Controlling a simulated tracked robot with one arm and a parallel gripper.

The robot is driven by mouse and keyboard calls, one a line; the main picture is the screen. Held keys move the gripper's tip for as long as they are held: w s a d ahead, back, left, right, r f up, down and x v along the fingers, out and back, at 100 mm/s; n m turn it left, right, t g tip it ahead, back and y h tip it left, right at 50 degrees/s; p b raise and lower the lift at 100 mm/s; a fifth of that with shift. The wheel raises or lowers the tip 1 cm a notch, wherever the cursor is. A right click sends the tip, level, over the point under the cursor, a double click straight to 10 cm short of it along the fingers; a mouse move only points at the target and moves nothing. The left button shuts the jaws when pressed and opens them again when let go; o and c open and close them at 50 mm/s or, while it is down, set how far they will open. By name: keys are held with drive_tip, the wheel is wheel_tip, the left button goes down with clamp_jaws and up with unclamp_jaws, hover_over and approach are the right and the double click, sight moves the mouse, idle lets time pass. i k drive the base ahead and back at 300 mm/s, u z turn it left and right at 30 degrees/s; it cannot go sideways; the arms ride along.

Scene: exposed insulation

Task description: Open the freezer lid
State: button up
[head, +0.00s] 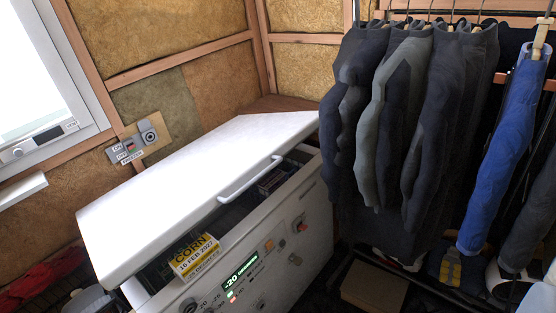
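A white chest freezer (313,232) stands in the middle of the view. Its white lid (190,180) is partly raised, with a dark gap under its front edge. A white bar handle (250,178) runs along that edge. Inside the gap, packages show, including a small dark box (275,180). A yellow and white package marked CORN (195,256) stands at the front rim, close under the lid. The front panel has a lit green display (241,270) reading about -20. My gripper is not in view, and nothing is seen touching the lid or handle.
Dark jackets (400,110) and a blue garment (500,150) hang close at the right. Boots and a cardboard box (373,288) lie below. A window (35,70) and a switch panel (140,140) are on the left wall. Red cloth (35,282) lies lower left.

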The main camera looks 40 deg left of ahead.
sight(123, 231)
drive_tip(key=z, duration=0.05)
drive_tip(key=i, duration=1.3)
drive_tip(key=u, duration=1.75)
